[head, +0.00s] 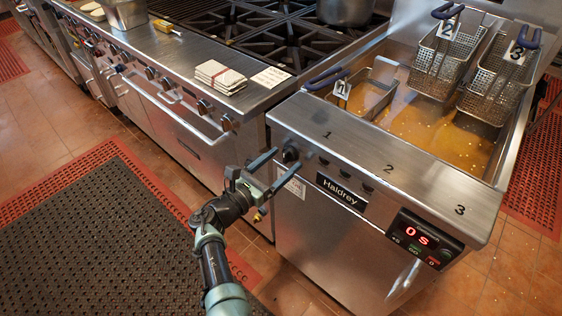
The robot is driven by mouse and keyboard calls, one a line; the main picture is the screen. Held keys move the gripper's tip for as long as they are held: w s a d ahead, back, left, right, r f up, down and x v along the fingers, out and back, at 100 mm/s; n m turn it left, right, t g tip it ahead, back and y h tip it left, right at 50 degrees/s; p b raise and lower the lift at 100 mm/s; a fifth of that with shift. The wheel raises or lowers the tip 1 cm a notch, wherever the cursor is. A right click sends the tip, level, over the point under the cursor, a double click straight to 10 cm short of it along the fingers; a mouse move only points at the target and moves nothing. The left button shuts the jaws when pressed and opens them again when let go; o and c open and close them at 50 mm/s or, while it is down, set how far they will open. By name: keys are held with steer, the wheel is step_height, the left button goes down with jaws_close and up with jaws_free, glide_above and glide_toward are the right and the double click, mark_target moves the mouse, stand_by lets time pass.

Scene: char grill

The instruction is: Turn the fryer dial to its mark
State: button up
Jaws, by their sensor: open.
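The fryer (360,258) stands at the right, with a steel front marked 1, 2 and 3 along its top ledge. Its dark dial (291,154) sits at the left end of the sloped front panel, below the number 1. My gripper (288,158) is open, with its two fingertips on either side of the dial. I cannot tell whether they touch it. The fingers and the small scale hide any marks around the dial, and its pointer direction cannot be read.
A red display (420,237) on the panel reads "0 S". Frying baskets (448,55) sit in and over the oil (430,125). The range (190,75) stands to the left, with knobs, a long handle and a stack of flat pieces (220,77). Floor mats (100,230) lie in front.

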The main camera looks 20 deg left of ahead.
steer(key=p+v, duration=0.3)
steer(key=v, duration=1)
